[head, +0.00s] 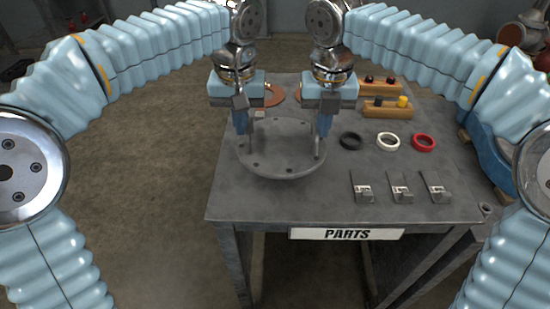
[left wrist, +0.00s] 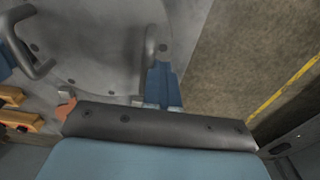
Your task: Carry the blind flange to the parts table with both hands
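The blind flange (head: 281,153) is a round grey disc with bolt holes and two upright handles. It lies level over the left part of the parts table (head: 240,205) and appears to rest on its top. My left gripper (head: 241,128) is at the left handle, its fingers close together around it. My right gripper (head: 322,130) is likewise at the right handle. In the left wrist view the flange (left wrist: 95,45) shows with both handles, and my left gripper's blue fingers (left wrist: 162,75) meet the nearer handle. The fingertips partly hide the handles.
On the table's right lie a black ring (head: 351,141), a white ring (head: 388,142), a red ring (head: 424,143) and several metal clips (head: 401,188). Wooden blocks (head: 387,110) and a copper-coloured disc (head: 274,96) are behind. A PARTS sign (head: 347,234) hangs on the front edge.

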